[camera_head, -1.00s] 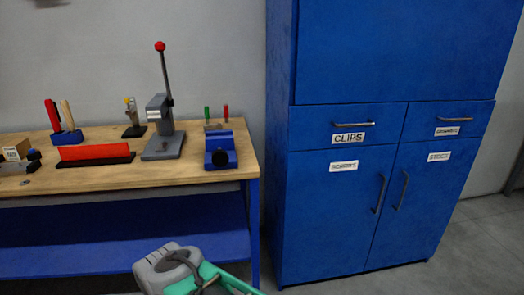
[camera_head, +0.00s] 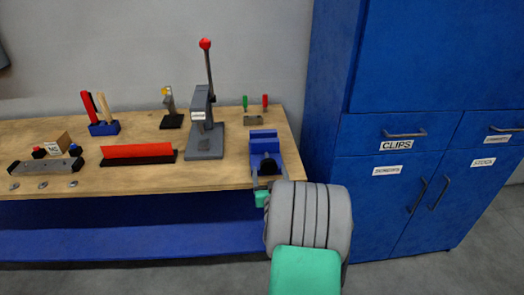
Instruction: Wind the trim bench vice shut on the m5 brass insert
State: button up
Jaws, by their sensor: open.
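The blue bench vice (camera_head: 263,140) stands at the right end of the wooden workbench. Its dark front end faces me. My gripper (camera_head: 268,174) is at the vice's front, its thin grey fingers on either side of the dark front part. The jaws are open; whether they touch the vice I cannot tell. My grey wrist and green arm link hide the bench corner below. I cannot make out a brass insert in the vice or how wide its jaws stand.
A grey press (camera_head: 204,140) with a red-knobbed lever stands left of the vice. A red block on a dark base (camera_head: 138,153) lies further left. A small stand with green and red tools (camera_head: 253,119) is behind the vice. A blue cabinet (camera_head: 335,120) stands close on the right.

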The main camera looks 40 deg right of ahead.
aim_at(268, 159)
jog(key=p+x, duration=0.1)
jog(key=x, duration=0.6)
jog(key=shift+d+p, duration=0.15)
jog(key=shift+p, duration=0.25)
jog(key=c, duration=1.4)
